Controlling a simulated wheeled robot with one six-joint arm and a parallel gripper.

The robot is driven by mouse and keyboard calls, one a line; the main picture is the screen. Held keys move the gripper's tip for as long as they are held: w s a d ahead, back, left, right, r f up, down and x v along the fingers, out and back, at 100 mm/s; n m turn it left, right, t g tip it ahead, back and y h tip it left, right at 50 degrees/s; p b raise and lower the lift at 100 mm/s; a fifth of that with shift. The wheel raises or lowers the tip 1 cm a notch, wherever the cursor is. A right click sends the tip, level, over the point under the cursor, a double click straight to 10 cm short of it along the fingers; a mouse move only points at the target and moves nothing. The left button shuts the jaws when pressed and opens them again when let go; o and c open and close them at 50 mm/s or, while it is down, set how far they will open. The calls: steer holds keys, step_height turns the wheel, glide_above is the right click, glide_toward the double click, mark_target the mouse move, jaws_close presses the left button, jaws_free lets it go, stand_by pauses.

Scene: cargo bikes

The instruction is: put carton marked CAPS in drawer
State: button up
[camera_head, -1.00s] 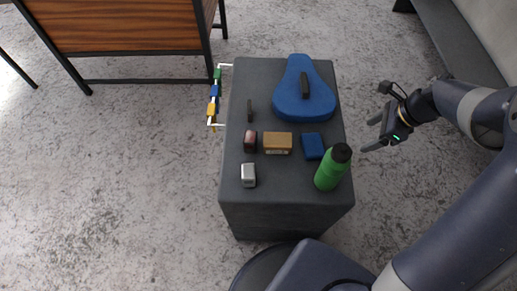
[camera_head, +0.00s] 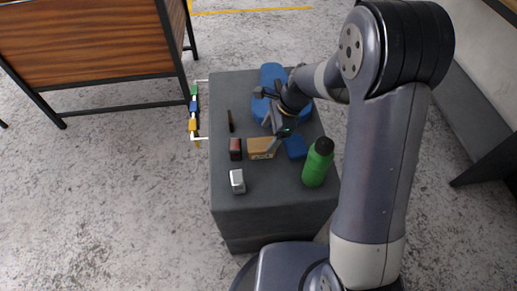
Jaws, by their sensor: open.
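A small tan carton (camera_head: 260,148) lies on top of the grey block (camera_head: 226,197), between a dark reddish box and a blue box. Any lettering on it is too small to read. My gripper (camera_head: 268,137) is open and empty, over the tan carton and the blue saddle-shaped thing (camera_head: 271,74). One finger overlaps the carton's right side in the picture; I cannot tell whether it touches. No open drawer shows, and I cannot make out which front is a drawer.
Nearby stand a green bottle (camera_head: 318,164), a blue box (camera_head: 295,146), a reddish box (camera_head: 235,148), a silver box (camera_head: 237,181) and a thin dark piece (camera_head: 230,121). A white bracket with coloured pieces (camera_head: 193,107) sticks out left. A wooden cabinet (camera_head: 82,40) stands at upper left.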

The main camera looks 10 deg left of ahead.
mark_target(262, 144)
steer(key=shift+b+x, duration=0.55)
steer(key=shift+x, duration=2.6)
steer(key=shift+s, duration=0.1)
steer(key=shift+c, duration=0.3)
steer(key=shift+r, duration=0.15)
steer(key=c, duration=1.2)
